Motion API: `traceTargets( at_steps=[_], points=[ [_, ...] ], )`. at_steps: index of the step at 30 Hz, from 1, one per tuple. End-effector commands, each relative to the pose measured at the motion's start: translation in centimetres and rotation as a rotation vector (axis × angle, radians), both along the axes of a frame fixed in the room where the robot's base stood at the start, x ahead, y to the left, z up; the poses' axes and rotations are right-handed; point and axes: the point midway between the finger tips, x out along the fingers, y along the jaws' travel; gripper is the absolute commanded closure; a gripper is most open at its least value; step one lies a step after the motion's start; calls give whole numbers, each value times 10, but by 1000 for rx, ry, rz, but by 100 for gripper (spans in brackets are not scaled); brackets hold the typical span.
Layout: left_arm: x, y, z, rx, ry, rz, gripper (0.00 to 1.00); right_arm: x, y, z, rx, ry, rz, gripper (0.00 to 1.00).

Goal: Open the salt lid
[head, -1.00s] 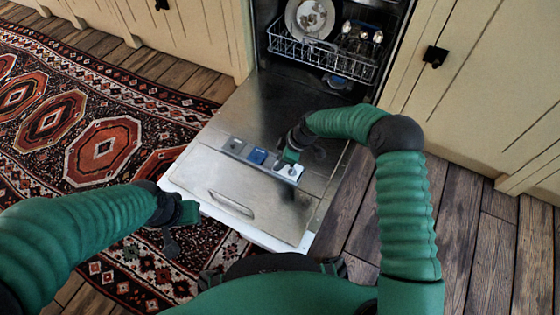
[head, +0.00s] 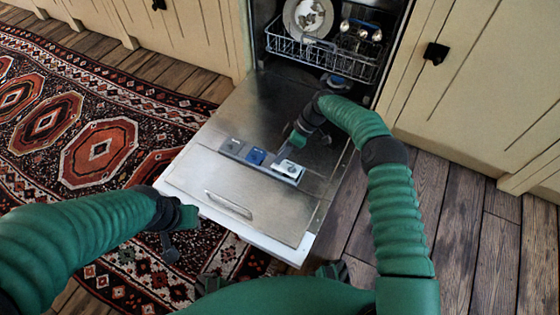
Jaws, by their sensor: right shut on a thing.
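The dispenser strip lies on the lowered dishwasher door (head: 185,177), with a grey lid (head: 232,146), a blue lid (head: 255,156) and a white-framed compartment (head: 290,171) at its right end. No lettering is readable, so I take the white compartment as the salt one. My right gripper (head: 296,143) is just behind it, shut, with its fingers at the compartment's rear edge. What it grips is mostly hidden, apparently the lid of this compartment; its exact angle is unclear. My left gripper (head: 178,228) hangs beyond the door's front left corner, away from the strip; its jaws are not clear.
A wire rack (head: 325,58) with a plate (head: 307,18) and cutlery stands inside the dishwasher. Cream cabinets (head: 480,85) stand on the right, and a patterned rug (head: 95,150) lies on the left.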

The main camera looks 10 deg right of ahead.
Motion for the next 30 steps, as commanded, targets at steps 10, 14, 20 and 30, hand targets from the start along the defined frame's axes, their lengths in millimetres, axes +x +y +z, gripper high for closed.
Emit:
traceTargets(
  at_steps=[10,14,20,30],
  points=[
    [0,0,-8,0,0,0,64,3,-2,1,21,24,-5,100],
    [0,0,-8,0,0,0,64,3,-2,1,20,23,-4,78],
    [0,0,-7,0,0,0,64,3,-2,1,20,24,-3,60],
    [0,0,3,0,0,0,64,2,1,12,20,25,-2,60]
  ],
)
